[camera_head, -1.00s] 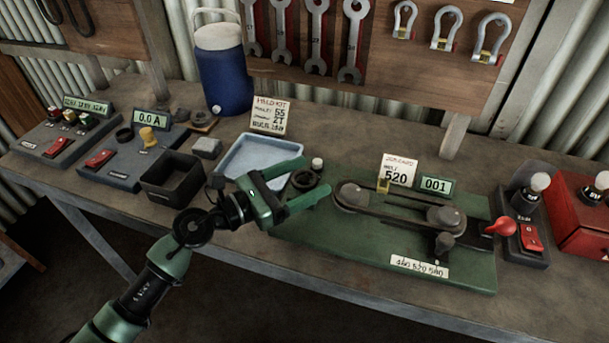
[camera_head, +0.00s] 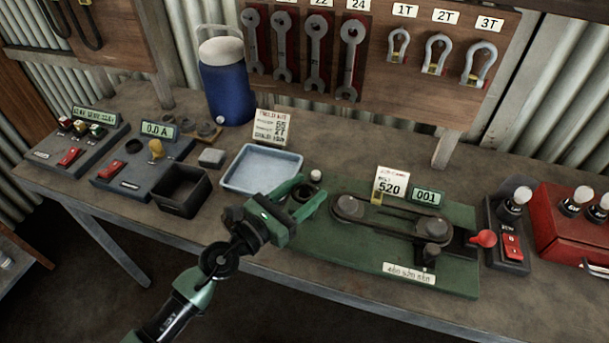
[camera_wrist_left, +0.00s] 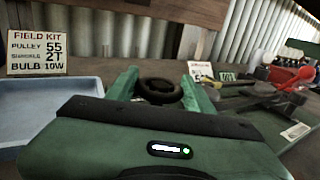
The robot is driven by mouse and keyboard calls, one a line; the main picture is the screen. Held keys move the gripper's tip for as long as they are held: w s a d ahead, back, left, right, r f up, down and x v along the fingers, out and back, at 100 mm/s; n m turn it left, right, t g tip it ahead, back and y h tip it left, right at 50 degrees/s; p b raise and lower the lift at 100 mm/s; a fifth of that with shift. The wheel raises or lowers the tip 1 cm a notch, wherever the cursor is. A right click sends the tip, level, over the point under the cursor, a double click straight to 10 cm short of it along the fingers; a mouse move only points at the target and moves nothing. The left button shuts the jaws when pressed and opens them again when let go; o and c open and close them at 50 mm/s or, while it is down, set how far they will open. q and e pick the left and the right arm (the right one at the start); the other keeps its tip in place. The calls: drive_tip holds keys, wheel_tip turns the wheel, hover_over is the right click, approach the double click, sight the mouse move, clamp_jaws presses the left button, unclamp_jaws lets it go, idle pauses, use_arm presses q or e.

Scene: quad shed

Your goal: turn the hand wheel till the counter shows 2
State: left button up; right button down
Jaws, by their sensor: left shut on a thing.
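The counter (camera_head: 428,197) reads 001 on the green belt board (camera_head: 350,260). The board carries two grey pulleys with a dark belt and a small crank-like knob (camera_head: 430,252). A dark ring-shaped wheel (camera_head: 303,193) stands at the board's left end. My left gripper (camera_head: 306,193) has its two green fingers on either side of this wheel and is shut on it. In the left wrist view the wheel (camera_wrist_left: 160,90) shows between the fingers; its lower part is hidden behind the gripper body. My right gripper is not in view.
A blue tray (camera_head: 262,187) and black bin (camera_head: 181,208) stand left of the gripper. A small white-capped item (camera_head: 315,176) is close behind the wheel. A red-knobbed lever (camera_head: 483,238), switch box (camera_head: 512,245) and red case (camera_head: 560,226) are at right.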

use_arm(q)
drive_tip(key=n+t+y+p, duration=0.1)
drive_tip(key=p, duration=0.1)
drive_tip(key=n+t+y+p, duration=0.1)
drive_tip(key=n+y+p, duration=0.1)
drive_tip(key=shift+s+d+r+t+y, duration=0.1)
drive_tip(key=shift+r+t+y, duration=0.2)
drive_tip(key=shift+n+t+y+p, duration=0.3)
drive_tip(key=shift+y+p, duration=0.1)
drive_tip(key=shift+y, duration=0.2)
drive_tip(key=shift+f+n+t+y+p, duration=0.25)
drive_tip(key=shift+n+t+y+p, duration=0.15)
drive_tip(key=shift+n+y, duration=0.5)
drive_tip(key=shift+n+t+y, duration=0.4)
drive_tip(key=shift+n+y, duration=0.4)
drive_tip(key=shift+y, duration=0.8)
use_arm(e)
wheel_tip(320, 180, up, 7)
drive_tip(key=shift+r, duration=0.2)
use_arm(q)
drive_tip(key=o, duration=1.4)
drive_tip(key=shift+c, duration=0.2)
